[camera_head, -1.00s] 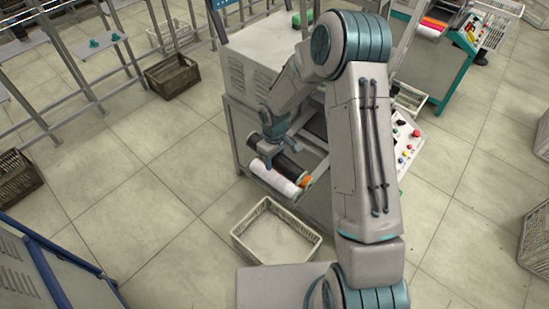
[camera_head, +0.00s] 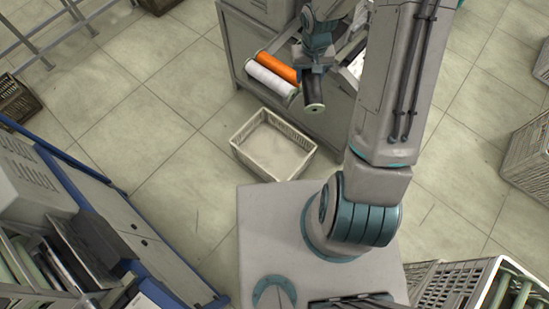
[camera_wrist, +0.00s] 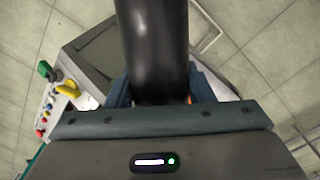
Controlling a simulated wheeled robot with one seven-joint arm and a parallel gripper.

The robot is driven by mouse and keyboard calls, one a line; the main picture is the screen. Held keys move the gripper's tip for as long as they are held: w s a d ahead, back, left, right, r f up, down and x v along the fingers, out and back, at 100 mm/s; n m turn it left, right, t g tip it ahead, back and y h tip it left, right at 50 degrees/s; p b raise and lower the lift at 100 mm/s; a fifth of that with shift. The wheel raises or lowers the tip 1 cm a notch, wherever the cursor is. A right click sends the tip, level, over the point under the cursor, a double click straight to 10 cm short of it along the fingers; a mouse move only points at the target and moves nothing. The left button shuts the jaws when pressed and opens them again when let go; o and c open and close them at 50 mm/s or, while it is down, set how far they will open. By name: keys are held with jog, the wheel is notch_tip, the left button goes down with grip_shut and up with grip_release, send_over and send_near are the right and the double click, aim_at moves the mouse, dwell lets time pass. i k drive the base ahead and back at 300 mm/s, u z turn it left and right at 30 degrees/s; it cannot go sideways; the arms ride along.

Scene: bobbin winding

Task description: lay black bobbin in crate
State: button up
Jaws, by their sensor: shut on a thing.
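My gripper (camera_head: 315,70) is shut on the black bobbin (camera_head: 313,91), which hangs below the fingers in the head view. In the wrist view the black bobbin (camera_wrist: 154,45) fills the upper middle, between the blue fingers (camera_wrist: 158,95). The cream crate (camera_head: 272,147) stands on the floor, below and left of the held bobbin in the picture. It looks empty. The bobbin is apart from the crate.
An orange bobbin (camera_head: 278,68) and a white bobbin (camera_head: 270,78) lie side by side at the grey machine (camera_head: 238,50). The machine's panel with coloured buttons (camera_wrist: 48,103) shows in the wrist view. A crate with green-ended rods (camera_head: 505,285) is at the lower right.

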aim_at(273, 154)
jog(key=z, duration=0.55)
jog(key=k, duration=1.05)
jog(key=u, duration=0.65)
jog(key=i, duration=1.35)
jog(key=z, duration=0.25)
